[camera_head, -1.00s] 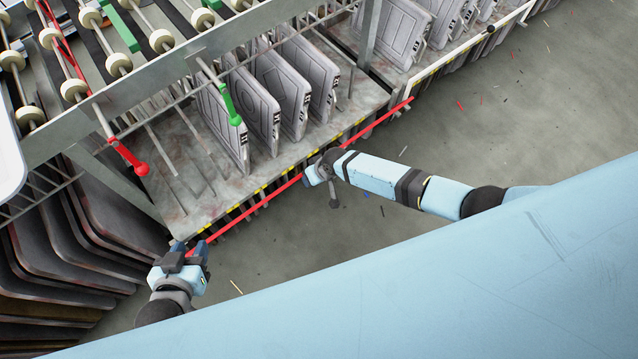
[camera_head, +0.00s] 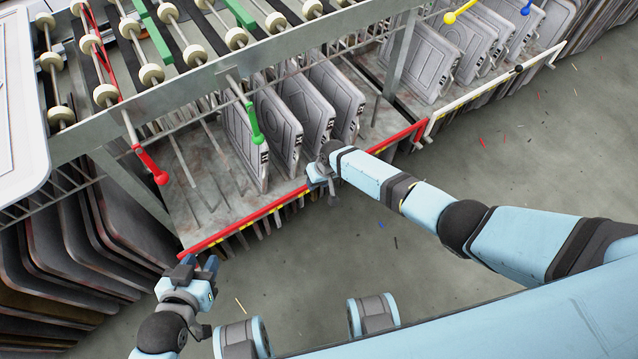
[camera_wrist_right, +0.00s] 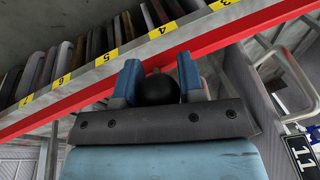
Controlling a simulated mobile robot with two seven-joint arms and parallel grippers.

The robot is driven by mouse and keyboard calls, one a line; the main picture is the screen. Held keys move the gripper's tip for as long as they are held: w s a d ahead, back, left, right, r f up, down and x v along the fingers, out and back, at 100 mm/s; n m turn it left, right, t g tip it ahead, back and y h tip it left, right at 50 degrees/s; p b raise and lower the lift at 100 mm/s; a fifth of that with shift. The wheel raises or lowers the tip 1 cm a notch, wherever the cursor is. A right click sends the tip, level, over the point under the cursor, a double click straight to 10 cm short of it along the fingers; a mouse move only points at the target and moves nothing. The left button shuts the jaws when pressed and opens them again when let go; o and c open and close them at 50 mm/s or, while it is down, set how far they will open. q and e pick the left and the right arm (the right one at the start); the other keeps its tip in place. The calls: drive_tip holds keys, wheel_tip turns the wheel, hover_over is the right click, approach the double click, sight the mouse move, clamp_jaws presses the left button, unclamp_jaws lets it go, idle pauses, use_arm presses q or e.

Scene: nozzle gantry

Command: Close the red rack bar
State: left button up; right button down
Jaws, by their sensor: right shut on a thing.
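The red rack bar (camera_head: 255,216) runs along the front edge of the rack shelf (camera_head: 215,207), from the lower left corner to the right upright. In the right wrist view the red bar (camera_wrist_right: 232,35) lies along the shelf's yellow numbered edge. My right gripper (camera_head: 320,172) is at the middle of the bar. In the right wrist view its blue fingers are shut on a black knob (camera_wrist_right: 158,91) at the bar. My left gripper (camera_head: 199,263) has its two fingers apart, empty, just below the bar's left end; contact with the bar cannot be told.
Grey panels (camera_head: 285,125) stand upright on the shelf. A green lever (camera_head: 255,125) and a red lever (camera_head: 152,166) hang above it. A white bar (camera_head: 490,92) fronts the neighbouring bay. Dark panels (camera_head: 70,245) stand at left. The floor in front is mostly clear.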

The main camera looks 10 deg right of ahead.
drive_tip(key=shift+w+a, duration=0.1)
use_arm(q)
drive_tip(key=shift+s, duration=0.1)
use_arm(e)
drive_tip(key=c, duration=0.8)
unclamp_jaws()
drive_tip(key=shift+o, duration=0.2)
drive_tip(key=shift+d+r, duration=0.2)
drive_tip(key=shift+r, duration=0.1)
use_arm(q)
drive_tip(key=r+p, duration=0.1)
drive_tip(key=p, duration=0.3)
drive_tip(key=shift+s+r+n+p, duration=0.1)
drive_tip(key=shift+r+n+p, duration=0.2)
drive_tip(key=shift+r, duration=0.05)
use_arm(e)
drive_tip(key=v, duration=1.3)
use_arm(q)
drive_tip(key=shift+a, duration=0.15)
use_arm(e)
drive_tip(key=shift+a+r, duration=0.15)
use_arm(q)
drive_tip(key=shift+a, duration=0.1)
